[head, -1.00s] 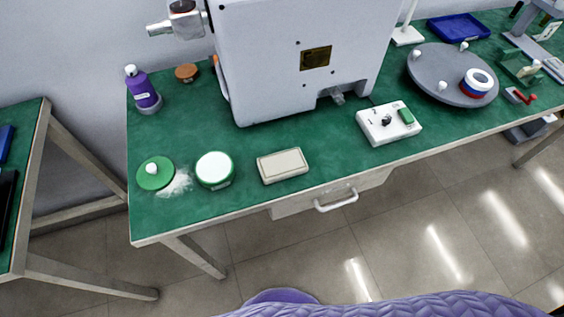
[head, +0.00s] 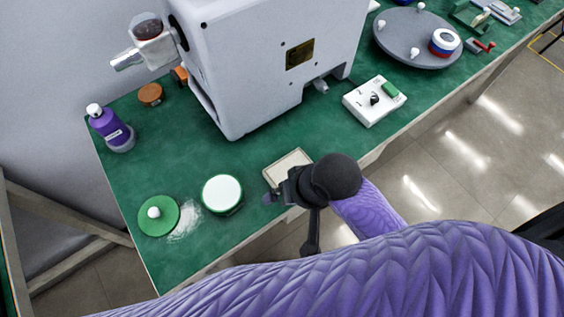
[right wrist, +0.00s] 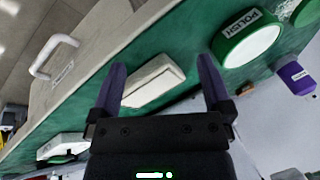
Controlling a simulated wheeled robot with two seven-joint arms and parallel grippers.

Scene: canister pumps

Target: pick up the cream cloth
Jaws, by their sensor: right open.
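The cream cloth (head: 287,164) is a flat, folded rectangular pad lying on the green bench top near its front edge. In the head view my right gripper (head: 279,190) is over its near side and hides part of it. In the right wrist view the cloth (right wrist: 155,84) shows between the two purple fingers of my right gripper (right wrist: 161,72), which are spread apart. I cannot tell that either finger touches it. My left gripper is not in view.
A round polish tin (head: 222,193), a green lid (head: 158,215) and spilled white powder (head: 186,220) lie left of the cloth. A large grey machine (head: 265,70) stands behind it. A white control box (head: 374,101) is to the right. A drawer handle (right wrist: 53,55) projects from the bench front.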

